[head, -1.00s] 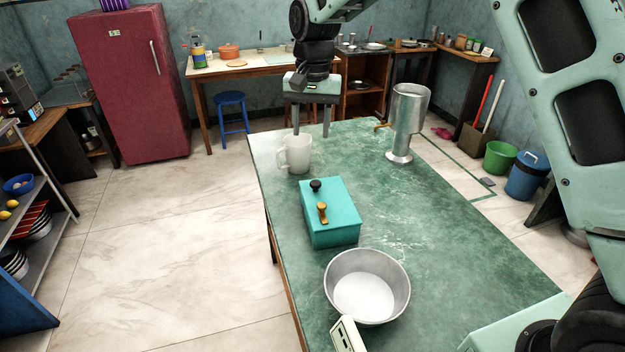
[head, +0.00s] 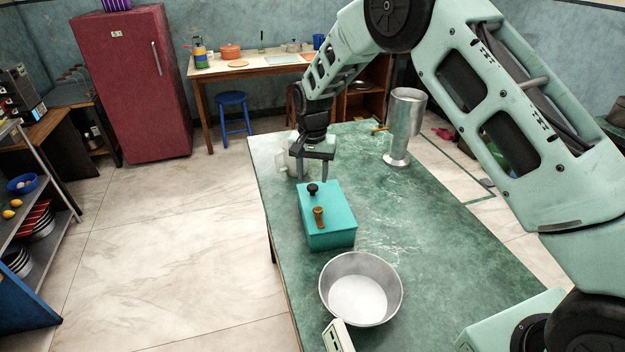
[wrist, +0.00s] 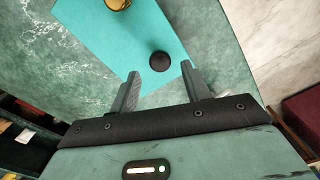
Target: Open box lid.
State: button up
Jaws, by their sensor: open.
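A teal box (head: 330,222) stands on the green marbled table (head: 430,260), its lid (head: 334,203) shut. A black round knob (head: 312,189) sits on the lid near its far edge, and a brass-coloured latch or handle (head: 319,215) is nearer the front. My gripper (head: 311,176) is open and empty, pointing down just beyond and above the box's far end. In the wrist view the fingers (wrist: 160,82) straddle the box's end, with the black knob (wrist: 160,60) ahead between them and apart from both. The brass piece (wrist: 117,4) is cut off at the top edge.
A white mug (head: 282,158) stands behind my gripper, partly hidden by it. A tall metal vessel (head: 402,125) stands at the back right of the table. A metal bowl (head: 361,288) is in front of the box. The table right of the box is clear.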

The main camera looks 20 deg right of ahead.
aim_at(313, 186)
jog(key=shift+f, duration=1.85)
grip_shut()
jog(key=shift+d, duration=0.1)
